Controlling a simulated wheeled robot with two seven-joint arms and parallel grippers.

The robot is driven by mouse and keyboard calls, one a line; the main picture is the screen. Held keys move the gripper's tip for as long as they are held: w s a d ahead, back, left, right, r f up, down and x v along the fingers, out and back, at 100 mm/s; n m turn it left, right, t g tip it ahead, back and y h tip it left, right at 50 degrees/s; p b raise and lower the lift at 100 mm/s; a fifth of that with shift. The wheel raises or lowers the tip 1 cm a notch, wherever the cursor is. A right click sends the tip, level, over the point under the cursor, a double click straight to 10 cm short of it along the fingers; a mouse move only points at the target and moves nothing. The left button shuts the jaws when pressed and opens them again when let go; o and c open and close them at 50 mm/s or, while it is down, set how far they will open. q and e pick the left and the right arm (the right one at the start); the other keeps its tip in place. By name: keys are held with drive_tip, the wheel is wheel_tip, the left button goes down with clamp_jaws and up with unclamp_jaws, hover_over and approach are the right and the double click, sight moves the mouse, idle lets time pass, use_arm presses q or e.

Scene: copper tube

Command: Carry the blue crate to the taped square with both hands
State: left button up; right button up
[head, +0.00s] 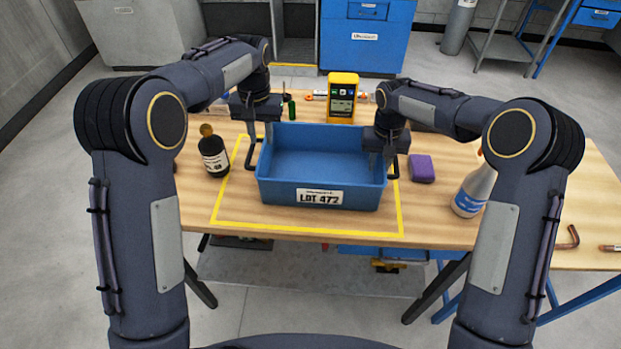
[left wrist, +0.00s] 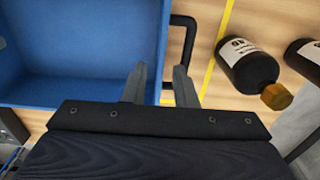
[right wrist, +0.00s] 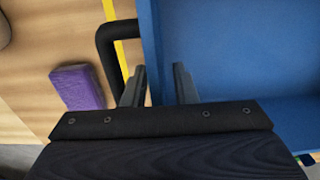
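The blue crate (head: 325,196), labelled LOT 472, stands empty on the table, over the area of the yellow taped square (head: 300,231). Tape shows in front of and left of it. Its right handle (right wrist: 107,45) reaches across the right tape line; its left handle (left wrist: 190,45) stays inside the left line. The back tape line is mostly hidden. My left gripper (left wrist: 160,80) is open at the crate's left side, its fingers apart near the rim and handle. My right gripper (right wrist: 158,80) is open at the right side, with the rim showing between its fingers. Contact is unclear.
A dark bottle (head: 214,155) stands just left of the tape. A purple block (head: 421,168) lies right of the crate, and a spray bottle (head: 470,190) stands farther right. A yellow meter (head: 342,98) stands behind. Copper pieces (head: 570,238) lie at the right.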

use_arm(q)
wheel_tip(320, 180, up, 3)
drive_tip(key=shift+r, duration=0.2)
use_arm(e)
drive_tip(key=shift+r, duration=0.25)
wheel_tip(320, 180, up, 12)
drive_tip(key=shift+f, duration=0.25)
